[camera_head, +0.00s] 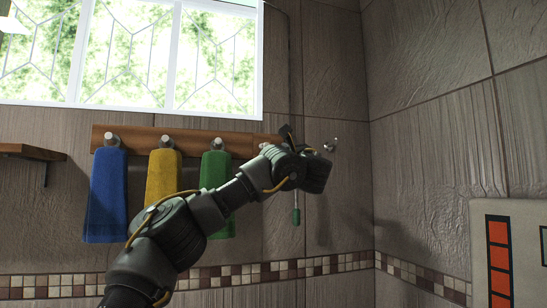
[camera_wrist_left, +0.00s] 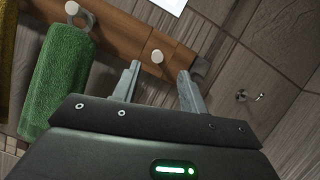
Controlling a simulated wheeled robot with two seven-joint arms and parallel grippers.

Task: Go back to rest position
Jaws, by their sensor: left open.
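My left gripper (camera_head: 284,139) is raised in front of the wall, near the right end of a wooden peg rail (camera_head: 135,139). In the left wrist view its two fingers (camera_wrist_left: 160,72) are apart, with nothing seen between them except a pale peg (camera_wrist_left: 157,56) on the rail behind. My left arm reaches up to it from the lower left of the head view. My right gripper is not in view.
Blue (camera_head: 106,195), yellow (camera_head: 163,177) and green (camera_head: 216,180) towels hang from the rail, the green partly behind my arm. A small metal wall fitting (camera_head: 330,145) is right of my gripper. A white panel with red squares (camera_head: 498,255) stands lower right. A wooden shelf (camera_head: 30,151) is at left.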

